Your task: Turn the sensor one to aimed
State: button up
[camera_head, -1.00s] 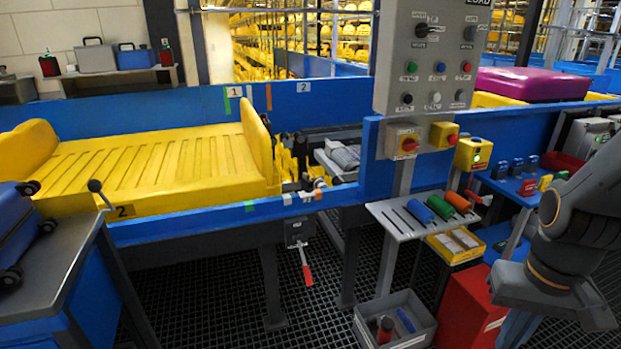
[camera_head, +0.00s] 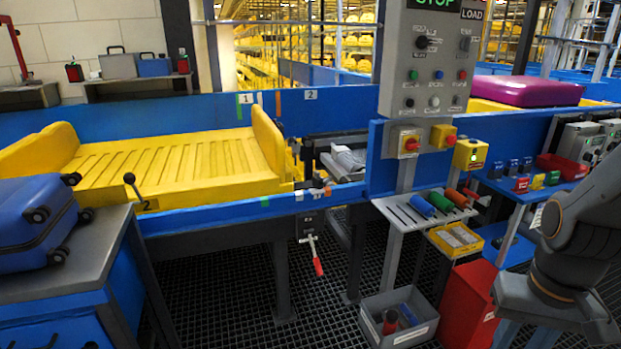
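Small dark and orange-white fittings (camera_head: 318,190) sit on the blue front rail of the conveyor, just right of the yellow tray (camera_head: 180,170). They may include the sensor, but they are too small to tell which is sensor one or how it is aimed. A small bracket with a red-handled lever (camera_head: 317,262) hangs below the rail there, its handle pointing down. My arm shows at the right edge, well to the right of these fittings. My gripper's fingertips are not in view.
A grey control panel (camera_head: 411,75) stands right of the tray. Below it are a shelf of coloured-handled tools (camera_head: 398,214), a grey bin (camera_head: 369,331) and a red box (camera_head: 470,300). A blue suitcase (camera_head: 40,225) lies on the left bench. Grating floor shows between the bench and bin.

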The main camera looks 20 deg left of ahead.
aim_at(317, 184)
jog(key=k, duration=0.85)
jog(key=u, duration=0.85)
jog(key=i, duration=0.8)
jog(key=u, duration=0.4)
jog(key=i, duration=0.85)
jog(key=z, duration=0.7)
jog(key=i, duration=0.55)
jog(key=z, duration=0.45)
